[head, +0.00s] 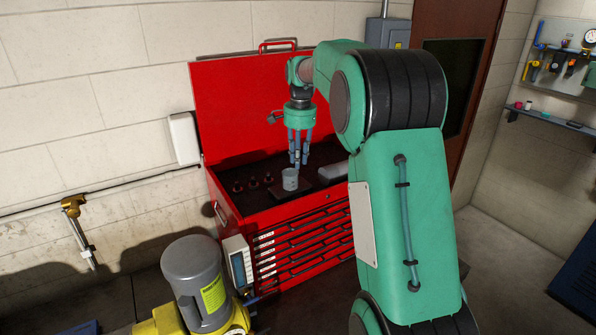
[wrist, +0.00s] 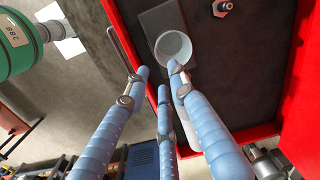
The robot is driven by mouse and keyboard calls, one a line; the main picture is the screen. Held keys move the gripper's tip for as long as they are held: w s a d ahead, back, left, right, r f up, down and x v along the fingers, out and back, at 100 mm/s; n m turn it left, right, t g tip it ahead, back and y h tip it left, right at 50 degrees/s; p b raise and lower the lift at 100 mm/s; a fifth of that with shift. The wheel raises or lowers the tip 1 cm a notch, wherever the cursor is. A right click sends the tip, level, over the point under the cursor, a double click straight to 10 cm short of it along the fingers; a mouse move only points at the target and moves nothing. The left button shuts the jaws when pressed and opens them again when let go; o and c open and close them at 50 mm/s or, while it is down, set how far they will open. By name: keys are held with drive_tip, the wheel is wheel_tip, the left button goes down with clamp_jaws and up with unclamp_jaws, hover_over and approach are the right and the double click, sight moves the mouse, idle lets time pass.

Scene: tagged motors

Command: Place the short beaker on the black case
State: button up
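The short beaker (head: 290,180) is a small pale grey cup standing upright in the open top of the red chest. It also shows in the wrist view (wrist: 172,46), seen from above with its round mouth visible. One fingertip (wrist: 160,77) overlaps the rim; contact is unclear.
The red chest (head: 228,200) has a raised lid behind my gripper. Several small dark red parts (head: 252,183) stand left of the beaker. A grey item (head: 331,171) lies at right, partly hidden by my arm. A grey-and-yellow motor (head: 192,275) stands in front.

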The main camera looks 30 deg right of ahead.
drive_tip(key=shift+s+r, duration=0.1)
drive_tip(key=shift+r, duration=1.5)
drive_tip(key=s+a+r+n+t, duration=0.1)
drive_tip(key=s+a+r+n, duration=0.25)
drive_tip(key=s+a, duration=0.55)
drive_tip(key=s+a+r+n+t, duration=0.1)
drive_tip(key=s+a+r+n, duration=0.25)
drive_tip(key=s+a, duration=0.6)
drive_tip(key=s+a+f+n+t, duration=0.1)
drive_tip(key=s+a+f+n, duration=0.1)
drive_tip(key=s, duration=0.6)
drive_tip(key=s+a+f+n+t, duration=0.1)
drive_tip(key=s+a+f+n, duration=0.1)
drive_tip(key=s, duration=0.6)
drive_tip(key=s+a+f+n+t, duration=0.1)
drive_tip(key=s+a+f+n, duration=0.1)
drive_tip(key=s+f, duration=0.3)
drive_tip(key=s+a, duration=0.1)
drive_tip(key=s, duration=0.2)
drive_tip(key=shift+s+a+f, duration=0.3)
